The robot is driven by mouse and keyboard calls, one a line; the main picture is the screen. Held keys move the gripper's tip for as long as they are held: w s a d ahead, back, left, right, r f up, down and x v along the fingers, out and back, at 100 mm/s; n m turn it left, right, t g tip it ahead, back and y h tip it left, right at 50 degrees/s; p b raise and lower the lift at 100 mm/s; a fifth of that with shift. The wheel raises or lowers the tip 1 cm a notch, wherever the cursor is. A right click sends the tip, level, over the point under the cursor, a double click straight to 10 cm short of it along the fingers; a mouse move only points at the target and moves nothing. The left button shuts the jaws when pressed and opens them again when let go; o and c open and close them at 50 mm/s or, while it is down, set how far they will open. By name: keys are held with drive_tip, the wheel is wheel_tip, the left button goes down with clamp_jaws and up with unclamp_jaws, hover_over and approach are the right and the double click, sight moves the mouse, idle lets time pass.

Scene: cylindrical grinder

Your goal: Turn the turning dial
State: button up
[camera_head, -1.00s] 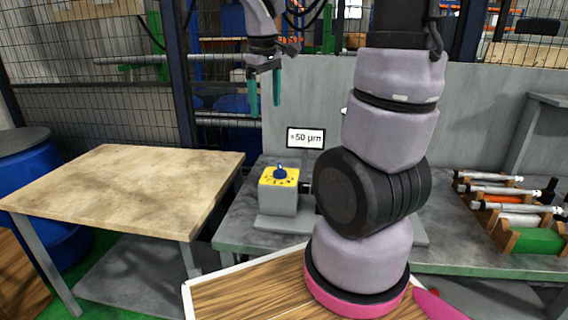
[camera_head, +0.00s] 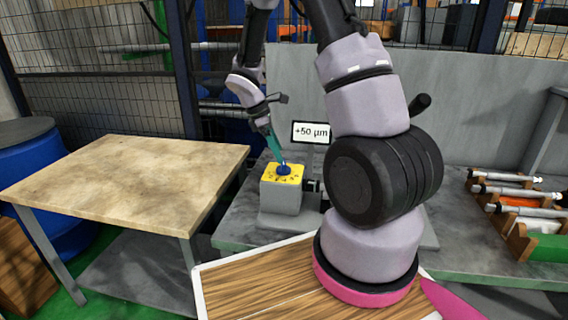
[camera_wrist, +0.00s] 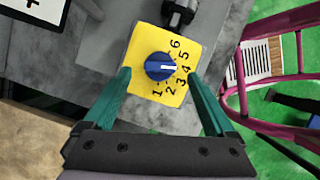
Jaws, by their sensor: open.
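The turning dial (camera_wrist: 160,66) is a round blue knob with a white pointer mark, on a yellow face with printed numbers. In the head view the dial (camera_head: 283,169) sits on top of a grey box (camera_head: 281,196). My gripper (camera_wrist: 160,84) is open, with its two green fingers on either side of the yellow plate in the wrist view. In the head view my gripper (camera_head: 281,160) is tilted, with its fingertips close to the dial. The pointer mark lies towards the 4 and 5.
A small display (camera_head: 311,132) reading +50 µm stands behind the dial box. A wooden-topped table (camera_head: 120,185) is at left. A rack (camera_head: 525,215) with several cylindrical tools is at right. A grey panel (camera_head: 470,130) stands behind the bench.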

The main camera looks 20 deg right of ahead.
sight(284, 163)
drive_tip(key=x, duration=0.5)
drive_tip(key=shift+s+f, duration=0.1)
drive_tip(key=shift+f, duration=0.2)
drive_tip(key=c, duration=1.3)
drive_tip(key=shift+c, duration=0.2)
drive_tip(key=shift+m, duration=0.3)
drive_tip(key=shift+m+g+y, duration=0.35)
drive_tip(key=shift+m+g, duration=0.1)
drive_tip(key=shift+m, duration=0.85)
drive_tip(key=shift+m+g+y, duration=0.35)
drive_tip(key=shift+m+g, duration=0.1)
drive_tip(key=shift+m, duration=0.85)
drive_tip(key=o, duration=1.3)
